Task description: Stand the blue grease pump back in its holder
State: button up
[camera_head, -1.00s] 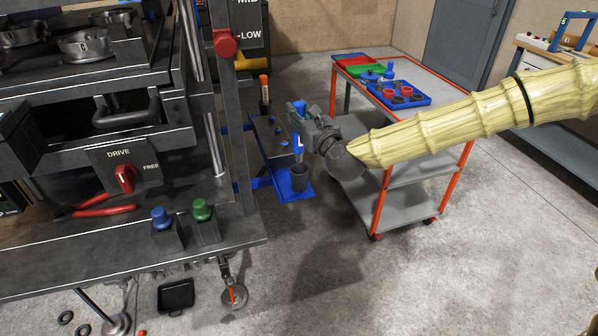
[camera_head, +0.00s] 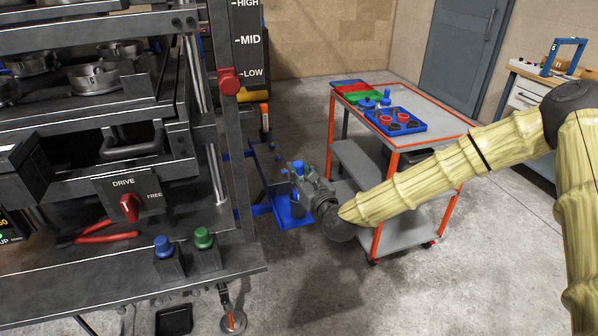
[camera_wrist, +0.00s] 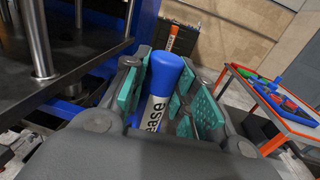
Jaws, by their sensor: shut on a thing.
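The blue grease pump (camera_head: 298,167) is upright between the fingers of my gripper (camera_head: 303,186), beside the press. In the wrist view the blue pump (camera_wrist: 163,82) has a rounded top and a white label reading "ease", with teal pads of my gripper (camera_wrist: 172,105) on both sides. A dark cup-shaped holder (camera_head: 297,211) stands on a blue plate (camera_head: 284,221) directly below the gripper. The pump's lower end overlaps the holder in the head view. My gripper partly hides this, so I cannot tell how deep it sits.
The press (camera_head: 225,160) stands close on the left. An orange-capped tube (camera_head: 265,115) is behind the gripper and also shows in the wrist view (camera_wrist: 173,40). A cart (camera_head: 400,160) with a blue tray (camera_head: 395,121) stands close on the right. Open floor lies in front.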

jog(key=shift+f+b, duration=0.3)
jog(key=shift+b, duration=0.15)
jog(key=o, duration=1)
jog(key=shift+r, duration=0.1)
jog(key=shift+r+p, duration=0.4)
jog(key=shift+p, duration=0.2)
jog(key=shift+b+v, duration=1.6)
jog(key=shift+v, duration=4.45)
